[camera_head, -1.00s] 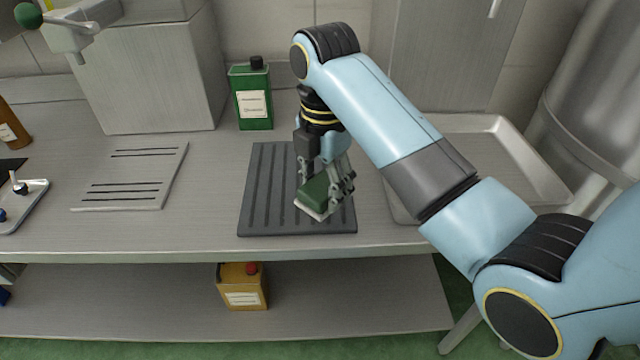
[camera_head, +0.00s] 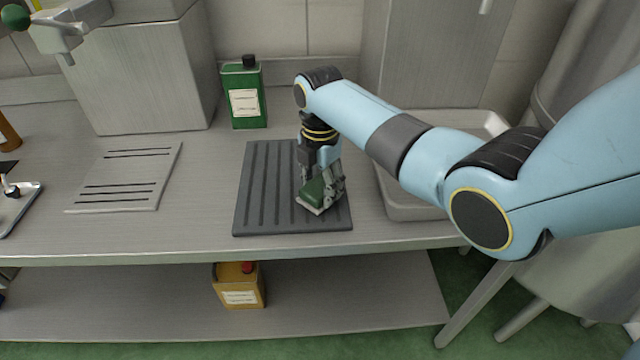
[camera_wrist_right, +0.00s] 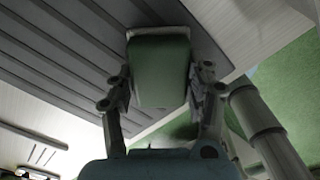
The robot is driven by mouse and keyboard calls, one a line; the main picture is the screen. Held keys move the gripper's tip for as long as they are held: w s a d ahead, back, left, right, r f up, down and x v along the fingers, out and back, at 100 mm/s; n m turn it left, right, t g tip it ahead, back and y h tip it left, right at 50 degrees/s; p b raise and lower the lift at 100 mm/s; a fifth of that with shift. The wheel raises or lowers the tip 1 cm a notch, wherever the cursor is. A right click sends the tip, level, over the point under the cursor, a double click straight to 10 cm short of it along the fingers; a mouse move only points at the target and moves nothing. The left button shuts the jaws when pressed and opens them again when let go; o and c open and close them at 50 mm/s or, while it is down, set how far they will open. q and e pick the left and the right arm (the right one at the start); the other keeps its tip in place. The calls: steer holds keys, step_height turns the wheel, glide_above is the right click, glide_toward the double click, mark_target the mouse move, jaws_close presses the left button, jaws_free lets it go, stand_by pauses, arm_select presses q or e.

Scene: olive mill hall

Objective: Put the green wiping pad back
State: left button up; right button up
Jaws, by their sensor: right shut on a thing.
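The green wiping pad (camera_head: 313,193) has a pale underside and is at the right part of the dark ribbed mat (camera_head: 262,205) on the bench. My right gripper (camera_head: 322,190) is shut on the pad from above, with a finger on each side. In the right wrist view the pad (camera_wrist_right: 160,72) sits between the two fingers, with the ribbed mat (camera_wrist_right: 60,50) behind it. I cannot tell whether the pad touches the mat or is just above it. My left gripper is not in view.
A green canister (camera_head: 245,95) stands behind the mat. A slotted plate (camera_head: 125,178) lies to the left. A shallow metal tray (camera_head: 405,208) is just right of the mat, partly behind my right arm. A yellow canister (camera_head: 239,287) stands on the lower shelf.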

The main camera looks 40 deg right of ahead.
mark_target(320, 185)
steer(key=o, duration=0.7)
steer(key=shift+f, duration=0.15)
steer(key=shift+c, duration=0.2)
steer(key=o, duration=0.4)
steer(key=shift+o, duration=0.2)
steer(key=shift+r, duration=0.25)
step_height(320, 185, up, 12)
steer(key=shift+f, duration=0.1)
